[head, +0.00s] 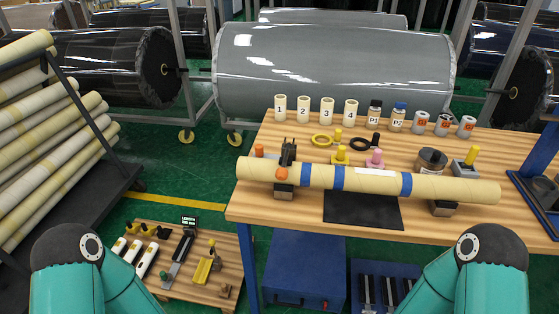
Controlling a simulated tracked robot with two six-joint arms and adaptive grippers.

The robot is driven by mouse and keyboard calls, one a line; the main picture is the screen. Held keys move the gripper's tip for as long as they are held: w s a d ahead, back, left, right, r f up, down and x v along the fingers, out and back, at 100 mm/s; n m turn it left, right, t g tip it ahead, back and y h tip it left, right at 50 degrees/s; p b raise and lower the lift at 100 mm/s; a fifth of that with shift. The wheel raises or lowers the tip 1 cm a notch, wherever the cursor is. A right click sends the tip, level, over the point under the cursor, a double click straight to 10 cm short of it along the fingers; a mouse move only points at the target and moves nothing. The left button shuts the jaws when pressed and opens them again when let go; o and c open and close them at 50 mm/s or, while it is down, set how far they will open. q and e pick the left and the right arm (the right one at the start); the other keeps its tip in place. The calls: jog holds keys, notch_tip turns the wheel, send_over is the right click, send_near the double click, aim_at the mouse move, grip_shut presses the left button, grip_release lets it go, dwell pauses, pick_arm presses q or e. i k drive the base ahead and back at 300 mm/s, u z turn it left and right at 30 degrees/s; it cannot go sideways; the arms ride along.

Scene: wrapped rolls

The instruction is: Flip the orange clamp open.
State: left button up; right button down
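A long cream tube (345,180) with blue bands lies across support blocks on the wooden table. Near its left end a dark upright clamp (288,152) stands at the tube, with an orange part (282,174) at the tube's front side. Whether that clamp is open or closed is too small to tell. A separate orange knob (259,150) shows behind the tube's left end; its lower part is partly hidden by the tube. My teal arms enter at the bottom left and bottom right. Neither gripper shows, and both arms are apart from the table things.
Behind the tube stand numbered cups (303,108), bottles (375,112), a yellow ring (321,141), and yellow and pink knobs. A black mat (362,211) lies in front. A low wooden board (186,262) with tools sits at the left, beside a rack of rolls (60,125).

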aim_at(282, 173)
jog(key=u, duration=0.5)
jog(key=i, duration=0.1)
jog(key=z, duration=0.9)
jog(key=k, duration=1)
jog(key=u, duration=0.6)
jog(key=i, duration=1)
jog(key=u, duration=0.05)
